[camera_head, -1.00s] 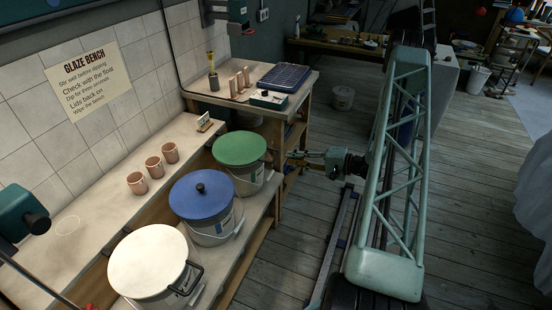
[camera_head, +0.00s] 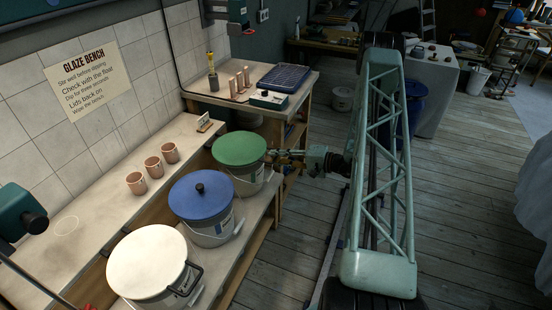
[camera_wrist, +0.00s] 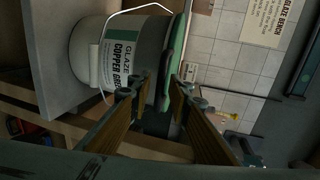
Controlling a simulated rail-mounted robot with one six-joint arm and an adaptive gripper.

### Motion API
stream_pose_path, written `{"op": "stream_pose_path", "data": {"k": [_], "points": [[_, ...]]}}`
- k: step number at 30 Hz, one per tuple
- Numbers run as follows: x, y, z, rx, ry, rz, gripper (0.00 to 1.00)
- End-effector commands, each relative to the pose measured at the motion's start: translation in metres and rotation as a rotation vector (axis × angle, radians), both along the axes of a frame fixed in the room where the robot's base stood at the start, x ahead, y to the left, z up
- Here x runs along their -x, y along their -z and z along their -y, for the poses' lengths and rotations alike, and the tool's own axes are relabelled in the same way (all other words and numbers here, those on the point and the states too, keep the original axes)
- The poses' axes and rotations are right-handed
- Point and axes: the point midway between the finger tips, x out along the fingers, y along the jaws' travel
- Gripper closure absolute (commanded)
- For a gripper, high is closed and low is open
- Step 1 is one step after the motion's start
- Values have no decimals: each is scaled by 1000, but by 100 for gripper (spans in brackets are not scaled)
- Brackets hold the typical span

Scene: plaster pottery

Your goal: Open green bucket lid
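The green lid (camera_head: 239,149) sits flat on the white bucket (camera_head: 250,181) at the far end of the bench. In the wrist view the lid (camera_wrist: 177,45) appears edge-on, beside the bucket wall with its copper green label (camera_wrist: 122,50). My gripper (camera_head: 270,157) is at the lid's right edge in the head view. In the wrist view my gripper (camera_wrist: 160,88) has its two fingers apart, with the lid's rim between or just beyond the tips. I cannot tell whether either finger touches it.
A blue-lidded bucket (camera_head: 203,197) and a white-lidded bucket (camera_head: 147,262) stand nearer on the same shelf. A side table (camera_head: 302,84) with a dark tray stands close beyond the green lid.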

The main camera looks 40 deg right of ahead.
Motion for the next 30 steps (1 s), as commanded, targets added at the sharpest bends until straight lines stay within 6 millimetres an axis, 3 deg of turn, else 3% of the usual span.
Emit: {"op": "stream_pose_path", "data": {"k": [7,13,30], "points": [[0,0,0,0,0,0,82],[0,0,0,0,0,0,100],[5,-8,8,9,11,-17,100]]}}
